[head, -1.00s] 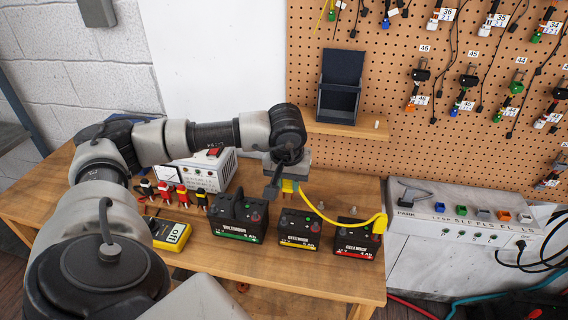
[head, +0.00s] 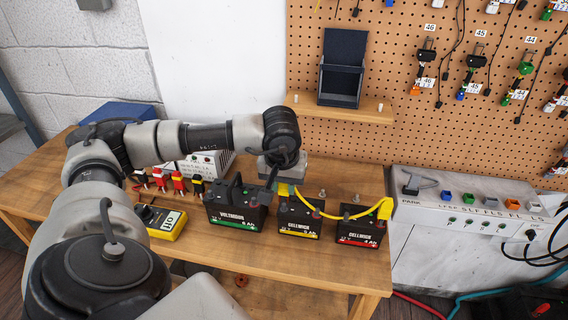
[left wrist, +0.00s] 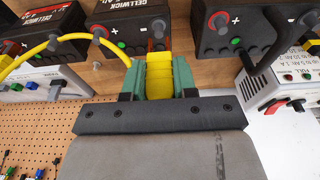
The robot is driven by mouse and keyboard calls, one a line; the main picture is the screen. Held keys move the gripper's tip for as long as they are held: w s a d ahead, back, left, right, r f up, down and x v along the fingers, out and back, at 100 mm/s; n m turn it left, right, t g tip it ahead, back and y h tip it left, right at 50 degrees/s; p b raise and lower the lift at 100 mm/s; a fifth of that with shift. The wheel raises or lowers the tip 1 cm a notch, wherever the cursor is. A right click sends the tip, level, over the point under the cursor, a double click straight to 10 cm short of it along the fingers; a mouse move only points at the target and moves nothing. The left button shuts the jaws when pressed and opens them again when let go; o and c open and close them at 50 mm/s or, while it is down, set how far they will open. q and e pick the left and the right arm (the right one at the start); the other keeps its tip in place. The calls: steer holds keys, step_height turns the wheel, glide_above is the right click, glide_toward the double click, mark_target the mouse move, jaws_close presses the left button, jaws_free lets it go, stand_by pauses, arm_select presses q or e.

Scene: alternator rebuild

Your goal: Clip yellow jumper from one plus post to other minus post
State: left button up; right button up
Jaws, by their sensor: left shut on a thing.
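My left gripper (left wrist: 158,85) is shut on a yellow clip (left wrist: 159,70) of the yellow jumper. In the head view my left gripper (head: 284,180) is over the left end of the yellow-label battery (head: 299,227), at its minus side. The clip's front end is close to the battery top; contact with the minus post cannot be made out. The jumper's cable (head: 335,216) sags rightward to its other yellow clip (head: 384,208), at the right, plus-side end of the red-label battery (head: 361,231). The yellow-label battery's red plus post (left wrist: 99,30) shows in the left wrist view. My right gripper is out of view.
The green-label battery (head: 232,213) stands left of the yellow-label one. A yellow multimeter (head: 165,222), red and black clips (head: 178,180) and a white power supply (head: 207,163) are further left. A shelf with a dark bin (head: 342,70) is behind. The table front is clear.

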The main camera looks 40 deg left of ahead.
arm_select(q)
steer(key=shift+f+b, duration=1.1)
steer(key=shift+f, duration=0.1)
steer(key=o, duration=0.8)
steer(key=shift+r, duration=0.1)
step_height(320, 180, up, 8)
steer(key=p, duration=0.5)
steer(key=shift+r+p, duration=0.25)
steer(key=shift+p, duration=0.05)
